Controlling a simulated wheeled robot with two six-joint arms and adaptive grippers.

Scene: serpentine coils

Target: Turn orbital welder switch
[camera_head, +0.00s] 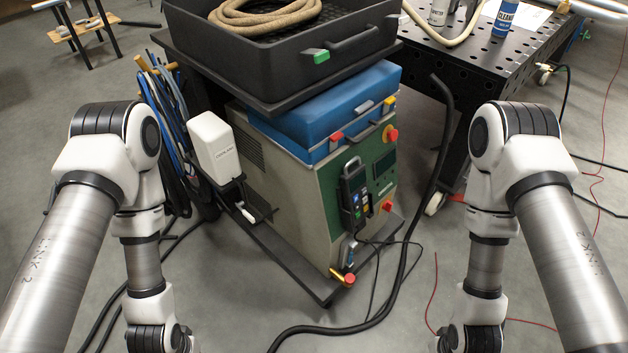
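The orbital welder (300,190) is a beige cabinet with a green front panel, standing on a dark wheeled cart in the middle of the head view. A red knob (390,134) sits at the panel's upper right, and another red knob (388,206) sits lower down. I cannot tell which of them is the switch. A black handheld pendant (354,194) with a small screen hangs on the front. My two arms come down on the left and right of the welder, well apart from it. Both grippers are below the picture's edge.
A blue case (322,115) lies on the welder, under a black tray (285,50) holding a coiled hose (264,14). A white container (213,143) is mounted at the left. A perforated black table (500,50) stands at the right. Black cables cross the floor in front.

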